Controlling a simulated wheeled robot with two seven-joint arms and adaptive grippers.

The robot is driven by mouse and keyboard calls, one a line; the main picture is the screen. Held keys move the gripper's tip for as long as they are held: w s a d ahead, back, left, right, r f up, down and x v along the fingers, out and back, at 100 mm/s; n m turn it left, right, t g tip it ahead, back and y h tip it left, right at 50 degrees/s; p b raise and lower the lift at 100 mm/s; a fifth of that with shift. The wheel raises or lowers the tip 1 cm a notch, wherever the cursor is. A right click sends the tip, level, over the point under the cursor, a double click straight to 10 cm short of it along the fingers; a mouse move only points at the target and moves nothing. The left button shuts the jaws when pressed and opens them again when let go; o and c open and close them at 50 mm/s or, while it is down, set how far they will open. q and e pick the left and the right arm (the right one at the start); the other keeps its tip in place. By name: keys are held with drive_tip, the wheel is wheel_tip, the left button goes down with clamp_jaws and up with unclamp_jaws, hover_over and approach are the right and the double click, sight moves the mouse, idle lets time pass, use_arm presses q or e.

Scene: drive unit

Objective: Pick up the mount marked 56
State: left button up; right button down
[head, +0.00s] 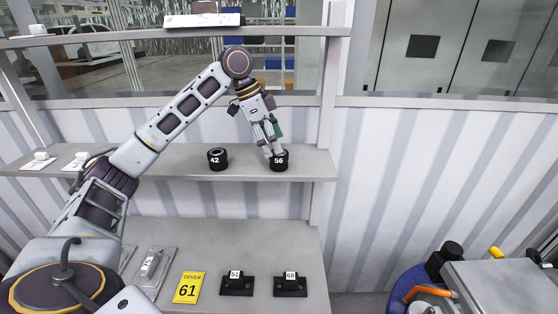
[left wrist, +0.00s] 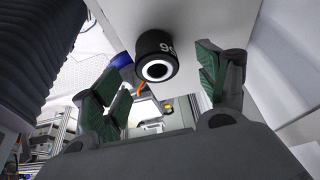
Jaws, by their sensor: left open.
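The mount marked 56 (head: 279,161) is a short black cylinder with a white number, standing on the middle shelf near its right end. My left gripper (head: 272,150) is right at it from above and behind-left in the head view. In the left wrist view, the mount (left wrist: 156,58) shows a pale ring around its hole and part of its number. It lies between the two green-padded fingers of the open gripper (left wrist: 160,85), with visible gaps on both sides. Whether a finger touches it cannot be told. My right gripper is not in view.
The mount marked 42 (head: 217,159) stands on the same shelf (head: 178,163), to the left. Two white-labelled parts lie at the shelf's left end. The lower shelf holds a yellow cover 61 (head: 189,287) and black parts marked 51 (head: 236,283) and 68 (head: 290,284). A post (head: 326,110) rises at right.

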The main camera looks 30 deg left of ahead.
sight(279, 156)
use_arm(q)
drive_tip(key=shift+s+x, duration=0.2)
drive_tip(key=shift+x, duration=2.35)
drive_tip(key=c, duration=1.4)
drive_tip(key=shift+d+r, duration=0.1)
drive_tip(key=shift+r, duration=0.05)
drive_tip(key=shift+c, duration=0.3)
